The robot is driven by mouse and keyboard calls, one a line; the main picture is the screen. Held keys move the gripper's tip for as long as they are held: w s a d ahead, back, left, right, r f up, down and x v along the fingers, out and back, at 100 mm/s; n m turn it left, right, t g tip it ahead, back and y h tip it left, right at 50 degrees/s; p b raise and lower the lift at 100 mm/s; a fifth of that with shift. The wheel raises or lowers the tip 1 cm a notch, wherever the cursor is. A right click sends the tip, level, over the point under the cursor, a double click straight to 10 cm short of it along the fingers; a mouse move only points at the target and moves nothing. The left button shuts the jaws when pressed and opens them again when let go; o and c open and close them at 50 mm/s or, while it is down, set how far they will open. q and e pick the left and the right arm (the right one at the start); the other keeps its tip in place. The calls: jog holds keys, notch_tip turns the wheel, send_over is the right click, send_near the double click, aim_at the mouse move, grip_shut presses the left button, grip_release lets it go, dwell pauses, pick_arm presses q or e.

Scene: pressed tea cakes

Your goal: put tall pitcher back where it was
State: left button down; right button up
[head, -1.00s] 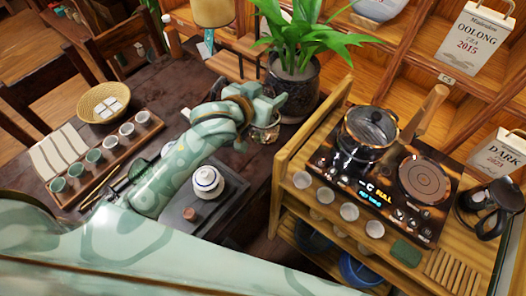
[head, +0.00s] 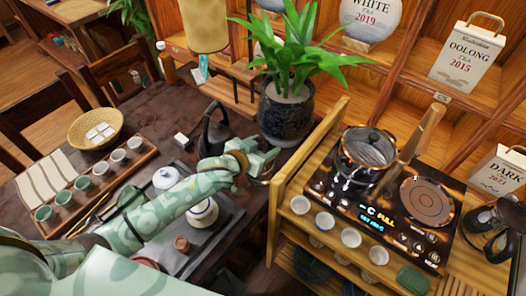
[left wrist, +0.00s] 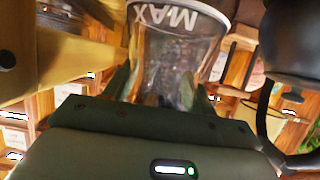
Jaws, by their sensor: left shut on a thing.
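A clear glass pitcher with white MAX lettering (left wrist: 175,50) stands between my left gripper's fingers in the left wrist view. My left gripper (head: 264,164) is shut on it. In the head view the gripper is at the right edge of the dark table, beside the wooden stand's left post. There the glass is mostly hidden by the gripper and post, and I cannot tell whether its base touches anything. My right gripper is not in view.
A black kettle (head: 215,132) and a potted plant (head: 288,112) stand behind the gripper. A tea tray (head: 222,232) with white pots lies in front of it. The wooden stand (head: 283,205) at right bears a cooktop with a glass pot (head: 368,150) and several cups.

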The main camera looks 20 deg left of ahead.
pick_arm(q)
jog(key=shift+f, duration=0.75)
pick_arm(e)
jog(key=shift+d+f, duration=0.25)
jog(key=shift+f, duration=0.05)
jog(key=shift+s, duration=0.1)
pick_arm(q)
jog(key=shift+c, duration=2.3)
grip_release()
jog(key=shift+f, duration=0.15)
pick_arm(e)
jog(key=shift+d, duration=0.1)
